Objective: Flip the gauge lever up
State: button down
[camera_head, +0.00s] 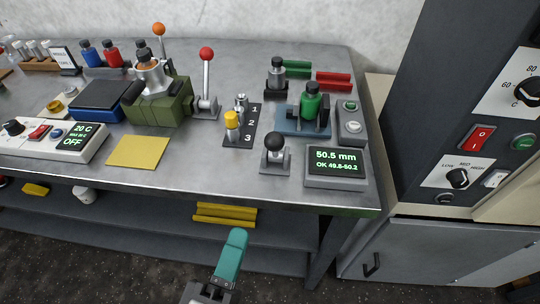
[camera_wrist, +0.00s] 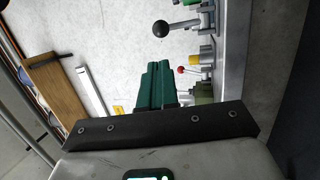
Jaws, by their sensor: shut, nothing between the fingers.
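The gauge lever (camera_head: 275,143) has a black ball knob and a grey base. It stands near the front edge of the bench, just left of the gauge display (camera_head: 337,162), which reads 50.5 mm and OK 49.8-50.2. In the wrist view the black knob (camera_wrist: 159,29) shows at the top on a thin metal rod. My gripper (camera_head: 238,234) has teal fingers, shut and empty, in front of the bench edge and apart from the lever. The fingers also show in the wrist view (camera_wrist: 156,70). The lever's exact tilt is hard to tell.
A red-knobbed lever (camera_head: 206,75) and a numbered black plate (camera_head: 243,125) with small cylinders stand behind and left of the gauge lever. A blue fixture (camera_head: 290,125) with a green bottle is behind it. A dark cabinet (camera_head: 440,100) stands right. The bench front (camera_head: 200,180) is mostly clear.

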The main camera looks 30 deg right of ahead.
aim_at(270, 149)
jog(key=shift+d, duration=0.1)
jog(key=p+x, duration=0.2)
jog(key=x, duration=1.2)
jog(key=shift+f, duration=0.1)
